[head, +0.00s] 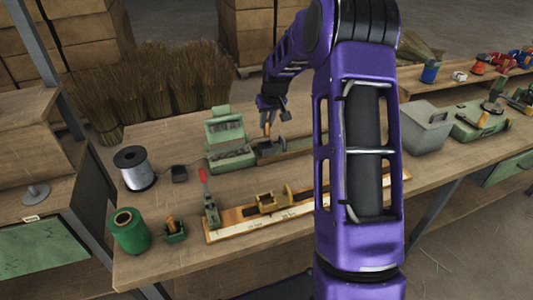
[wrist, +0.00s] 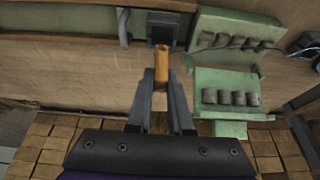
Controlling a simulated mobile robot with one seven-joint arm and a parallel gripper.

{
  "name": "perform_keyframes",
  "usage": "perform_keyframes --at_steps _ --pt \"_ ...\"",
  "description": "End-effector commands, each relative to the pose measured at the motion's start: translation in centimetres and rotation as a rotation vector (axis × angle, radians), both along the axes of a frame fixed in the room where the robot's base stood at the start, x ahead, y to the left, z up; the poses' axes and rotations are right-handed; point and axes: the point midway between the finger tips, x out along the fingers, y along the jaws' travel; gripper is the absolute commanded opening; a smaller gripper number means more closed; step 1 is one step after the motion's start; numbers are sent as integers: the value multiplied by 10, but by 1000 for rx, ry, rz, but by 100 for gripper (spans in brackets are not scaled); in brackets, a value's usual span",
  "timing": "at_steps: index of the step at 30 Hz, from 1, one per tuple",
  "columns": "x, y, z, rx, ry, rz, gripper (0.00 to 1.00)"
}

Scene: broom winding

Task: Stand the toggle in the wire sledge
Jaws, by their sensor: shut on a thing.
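The toggle is a small light-brown wooden peg (wrist: 161,72). My gripper (wrist: 161,88) is shut on it, and its far end points at a dark block with a recess, which looks like the wire sledge (wrist: 163,27). In the head view my gripper (head: 270,104) reaches down over the back of the bench, with the toggle (head: 267,128) upright below the fingers. The dark sledge (head: 268,148) is just below it, beside the green rack. I cannot tell whether the toggle's tip touches the sledge.
A green rack (head: 229,143) with several grey pieces stands close left of the sledge. A thin wire runs from the sledge past the rack. A wire spool (head: 135,167), green twine spool (head: 130,230), green peg holder (head: 173,231) and wooden measuring board (head: 240,222) are nearer. My arm hides part of the bench.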

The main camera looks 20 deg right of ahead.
Motion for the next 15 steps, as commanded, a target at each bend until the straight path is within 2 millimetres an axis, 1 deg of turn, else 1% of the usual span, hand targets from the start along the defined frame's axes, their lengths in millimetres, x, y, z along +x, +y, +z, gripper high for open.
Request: perform_keyframes --at_steps 1,4,15 --pt "0 0 -6 0 1 0 0" --pt "0 0 -10 0 1 0 0" --pt "0 0 -9 0 0 0 0"
